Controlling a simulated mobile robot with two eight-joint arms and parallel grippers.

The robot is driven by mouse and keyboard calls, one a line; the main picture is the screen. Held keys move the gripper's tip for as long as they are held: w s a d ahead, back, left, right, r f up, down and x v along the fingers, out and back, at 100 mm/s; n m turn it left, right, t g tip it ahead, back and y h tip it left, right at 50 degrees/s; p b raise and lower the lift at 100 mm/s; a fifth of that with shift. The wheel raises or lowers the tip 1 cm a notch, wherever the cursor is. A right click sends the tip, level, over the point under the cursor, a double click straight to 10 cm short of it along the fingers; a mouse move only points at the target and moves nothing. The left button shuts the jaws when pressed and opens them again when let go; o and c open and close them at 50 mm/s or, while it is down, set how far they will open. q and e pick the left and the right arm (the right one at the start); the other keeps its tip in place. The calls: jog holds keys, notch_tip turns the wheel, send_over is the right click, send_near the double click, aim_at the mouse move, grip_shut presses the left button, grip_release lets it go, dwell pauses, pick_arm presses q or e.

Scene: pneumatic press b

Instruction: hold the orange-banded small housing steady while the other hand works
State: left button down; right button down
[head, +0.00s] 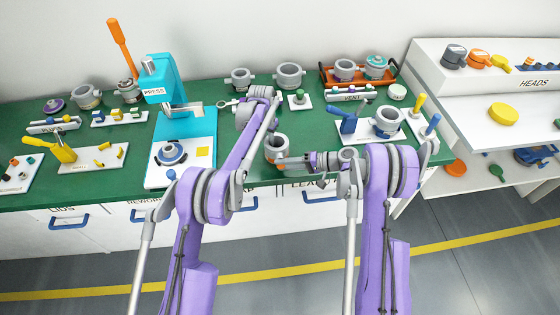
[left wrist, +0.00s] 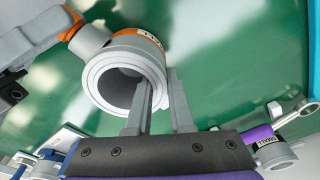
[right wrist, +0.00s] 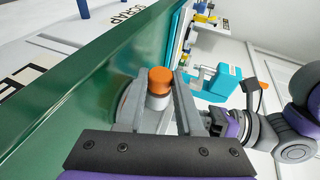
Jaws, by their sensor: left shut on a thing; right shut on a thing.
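The orange-banded small housing (head: 277,147) is a grey hollow cylinder above the front edge of the green bench. The left wrist view shows its orange band, label and open bore (left wrist: 122,86). My left gripper (left wrist: 160,95) is shut on its wall; in the head view my own arm partly hides this gripper. A grey part with an orange end (right wrist: 160,80) sits between the fingers of my right gripper (right wrist: 165,105), which is shut on it. In the left wrist view this part meets the housing's side; I cannot tell how firmly they are joined.
A turquoise press (head: 165,90) stands to the left. A blue-handled fixture (head: 350,122) with a grey housing (head: 388,120) stands on the right. An orange tray (head: 330,77) is at the back. Both arms are close together.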

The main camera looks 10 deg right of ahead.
jog(key=c, duration=0.7)
grip_release()
jog(key=shift+a, duration=0.1)
jog(key=shift+r+n+h, duration=0.25)
jog(key=shift+n+h, duration=0.05)
jog(key=shift+h, duration=0.9)
jog(key=h, duration=0.3)
jog(key=shift+a+r+n+g+h, duration=0.15)
jog(key=shift+a+n+g+h, duration=0.15)
jog(key=shift+n+h, duration=0.1)
jog(key=h, duration=0.3)
jog(key=n+h, duration=0.1)
jog(key=h, duration=0.1)
jog(key=shift+a, duration=0.3)
jog(key=shift+h, duration=1)
jog(key=shift+d, duration=0.1)
